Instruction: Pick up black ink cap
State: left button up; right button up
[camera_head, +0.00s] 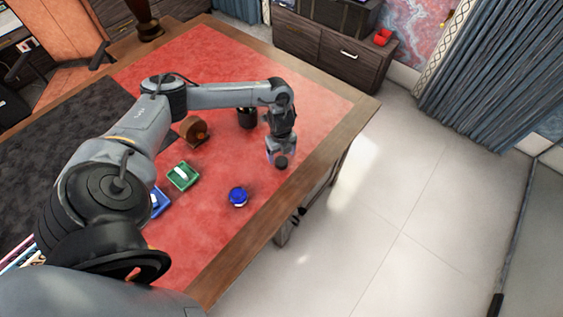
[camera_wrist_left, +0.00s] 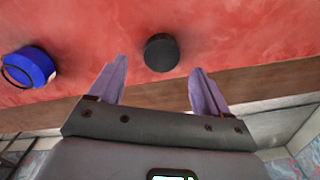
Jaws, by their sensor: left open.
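The black ink cap (camera_wrist_left: 161,52) is a small dark round piece on the red desk top, seen in the left wrist view just beyond and between my fingertips. It also shows in the head view (camera_head: 281,163), right below my left gripper. My left gripper (camera_head: 281,154) points down over it. In the left wrist view its two fingers (camera_wrist_left: 158,75) are spread apart with nothing between them. I cannot tell how high the fingertips are above the desk. My right gripper is in neither view.
A blue round item (camera_head: 238,197) stands nearby on the red desk top (camera_head: 215,235). A green tray (camera_head: 182,176), a blue tray (camera_head: 158,203), a brown round object (camera_head: 194,130) and a black cup (camera_head: 247,118) are also there. The desk's wooden edge (camera_head: 318,178) is close to the cap.

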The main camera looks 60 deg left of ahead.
aim_at(281, 161)
pick_arm(q)
jog(key=shift+w+a+f, duration=0.1)
jog(key=shift+f, duration=2.2)
jog(key=c, duration=1)
jog(key=shift+c, duration=0.2)
jog(key=shift+r, duration=0.15)
